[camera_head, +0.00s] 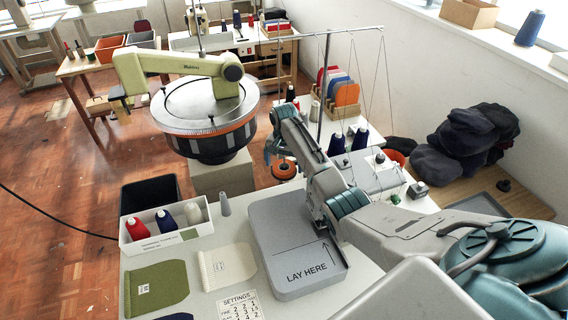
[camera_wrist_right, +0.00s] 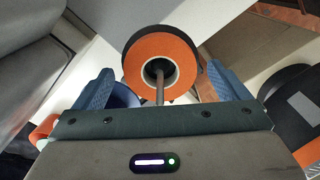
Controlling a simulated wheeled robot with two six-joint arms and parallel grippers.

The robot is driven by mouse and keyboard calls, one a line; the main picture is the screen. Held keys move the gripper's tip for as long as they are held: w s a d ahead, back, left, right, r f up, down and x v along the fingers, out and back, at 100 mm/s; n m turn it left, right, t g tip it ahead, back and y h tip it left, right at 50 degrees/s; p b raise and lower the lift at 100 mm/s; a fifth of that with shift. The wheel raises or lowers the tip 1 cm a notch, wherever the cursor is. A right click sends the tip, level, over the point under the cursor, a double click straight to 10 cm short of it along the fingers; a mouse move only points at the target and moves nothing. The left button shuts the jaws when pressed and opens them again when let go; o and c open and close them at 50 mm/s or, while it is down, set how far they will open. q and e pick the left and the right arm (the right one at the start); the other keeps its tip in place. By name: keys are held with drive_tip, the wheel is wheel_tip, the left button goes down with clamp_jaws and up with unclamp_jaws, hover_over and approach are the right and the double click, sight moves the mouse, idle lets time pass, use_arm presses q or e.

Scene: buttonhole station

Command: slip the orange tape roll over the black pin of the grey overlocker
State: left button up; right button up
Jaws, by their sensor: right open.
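The orange tape roll (camera_head: 285,170) shows at the left side of the grey overlocker (camera_head: 375,178), just below my right gripper (camera_head: 276,150). In the right wrist view the roll (camera_wrist_right: 148,50) faces the camera, with a pale core ring and a dark edge behind it. A thin dark pin (camera_wrist_right: 160,88) shows in its hole and sticks out toward my gripper, so the roll appears to be around the pin. The blue fingers of my right gripper (camera_wrist_right: 160,88) are spread apart, with the roll beyond and between them and a gap on each side. My left gripper is not in view.
A grey "LAY HERE" plate (camera_head: 290,267) lies on the table in front. A round turntable machine (camera_head: 205,108) stands to the left. A white tray (camera_head: 165,240) holds spools.

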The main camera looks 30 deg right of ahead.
wheel_tip(320, 180, up, 10)
drive_tip(key=b, duration=0.3)
drive_tip(key=shift+f, duration=0.15)
drive_tip(key=shift+r, duration=0.45)
